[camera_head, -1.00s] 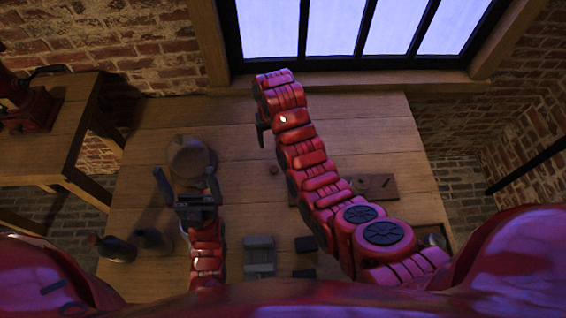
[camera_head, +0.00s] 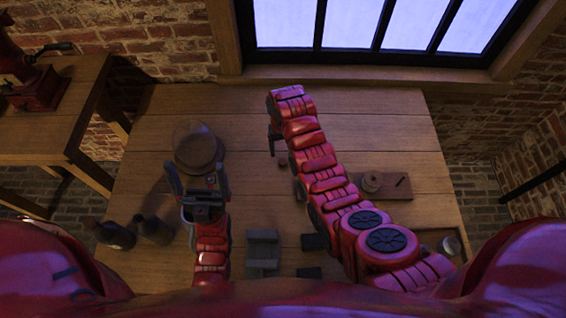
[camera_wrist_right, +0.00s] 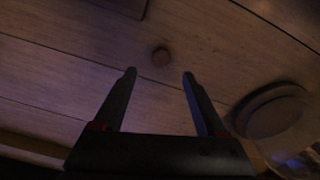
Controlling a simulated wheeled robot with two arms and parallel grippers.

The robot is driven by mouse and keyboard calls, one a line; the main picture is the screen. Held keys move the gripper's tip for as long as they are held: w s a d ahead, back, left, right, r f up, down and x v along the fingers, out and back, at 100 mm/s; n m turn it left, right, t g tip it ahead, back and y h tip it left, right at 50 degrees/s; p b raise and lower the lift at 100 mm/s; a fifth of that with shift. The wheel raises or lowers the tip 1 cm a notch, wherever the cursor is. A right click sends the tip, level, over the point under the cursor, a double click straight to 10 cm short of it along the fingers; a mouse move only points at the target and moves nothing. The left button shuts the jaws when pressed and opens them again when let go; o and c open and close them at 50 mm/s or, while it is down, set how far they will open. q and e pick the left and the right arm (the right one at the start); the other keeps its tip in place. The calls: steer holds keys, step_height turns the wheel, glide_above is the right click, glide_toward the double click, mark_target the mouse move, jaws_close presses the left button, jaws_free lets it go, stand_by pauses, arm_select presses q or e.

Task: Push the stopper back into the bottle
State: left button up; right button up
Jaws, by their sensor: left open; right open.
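A small round brown stopper (camera_head: 283,163) lies on the table just below my right gripper (camera_head: 273,143) in the head view. The right wrist view also shows the stopper (camera_wrist_right: 161,56), on the table beyond the open, empty fingertips of the right gripper (camera_wrist_right: 160,74). Two dark bottles (camera_head: 115,235) (camera_head: 155,229) are at the table's left; I cannot tell whether either is stoppered. My left gripper (camera_head: 197,174) is open, with its fingers pointing at a round glass vessel (camera_head: 196,146); I cannot tell whether they touch it.
The table (camera_head: 350,125) is clear at the back. A wooden board (camera_head: 398,186) with a round piece (camera_head: 371,181) lies right of my right arm. A grey block (camera_head: 262,253) and dark small blocks (camera_head: 313,242) are in front. The wrist view shows a round dark base (camera_wrist_right: 268,108) at right.

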mark_target(283, 161)
steer(key=shift+f, duration=0.8)
steer(key=shift+f+p, duration=0.1)
steer(key=shift+p, duration=0.3)
steer(key=shift+s+f+p, duration=0.1)
steer(key=shift+f+p, duration=0.6)
steer(key=shift+f, duration=1.75)
